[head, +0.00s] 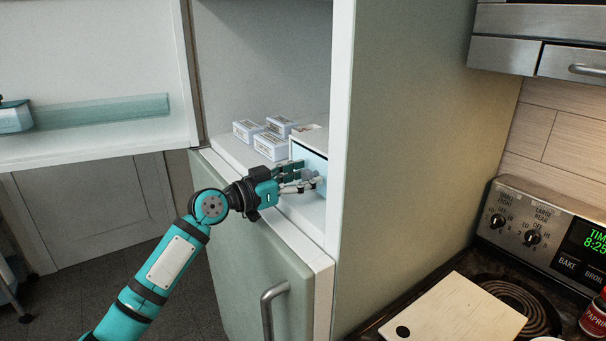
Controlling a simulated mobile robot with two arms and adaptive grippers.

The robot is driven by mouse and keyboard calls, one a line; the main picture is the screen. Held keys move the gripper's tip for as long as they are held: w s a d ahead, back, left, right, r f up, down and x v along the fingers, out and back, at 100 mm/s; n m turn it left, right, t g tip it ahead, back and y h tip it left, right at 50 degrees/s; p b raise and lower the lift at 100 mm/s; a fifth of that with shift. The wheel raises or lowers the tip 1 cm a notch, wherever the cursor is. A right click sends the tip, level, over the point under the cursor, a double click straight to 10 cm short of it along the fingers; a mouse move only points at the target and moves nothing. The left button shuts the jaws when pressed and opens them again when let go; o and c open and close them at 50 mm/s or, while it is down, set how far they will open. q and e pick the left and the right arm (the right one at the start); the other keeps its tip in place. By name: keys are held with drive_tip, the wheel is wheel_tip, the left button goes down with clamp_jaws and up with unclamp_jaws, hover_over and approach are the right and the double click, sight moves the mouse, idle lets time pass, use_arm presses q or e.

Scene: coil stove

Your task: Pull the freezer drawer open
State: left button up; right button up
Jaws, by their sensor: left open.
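A box-shaped unit with a pale blue front (309,162), which looks like the drawer, sits at the right of the open white compartment. Its right part is hidden by the cabinet's side wall. I cannot tell whether it is pulled out. My left gripper (309,177) is open, with its fingers in front of the lower part of this front. I cannot tell whether they touch it. Below the compartment is a pale green door (250,275) that looks shut, with a vertical metal handle (268,312). My right gripper is not in view.
Several small white cartons (270,146) stand left of the box-shaped unit. The compartment's white door (95,60) hangs open at left. The green side panel (400,150) bounds the right. A cutting board (460,312) lies on the stove at lower right.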

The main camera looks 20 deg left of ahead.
use_arm(q)
drive_tip(key=c, duration=1)
clamp_jaws()
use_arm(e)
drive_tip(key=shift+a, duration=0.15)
